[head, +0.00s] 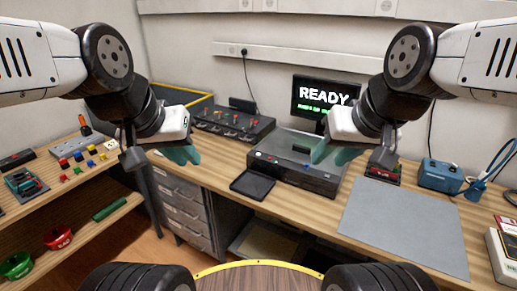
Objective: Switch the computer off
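The computer is a dark, flat box (287,171) on the wooden desk, with small buttons or lights along its front, including a reddish one at the left and a blue one near the right. Behind it a monitor (322,96) is lit and reads "READY" above a smaller green line. My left gripper (178,154) hangs left of the computer, above the desk's left part, with teal fingers that look apart and empty. My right gripper (334,153) is over the computer's right side, hiding part of it. Its teal fingers also look apart, with nothing between them.
A black panel with several switches (232,124) stands left of the computer. A black tray (253,185) lies in front. A grey mat (405,222), a blue box (440,175) and a small red-display device (383,174) are to the right. Shelves with small parts (85,160) stand left.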

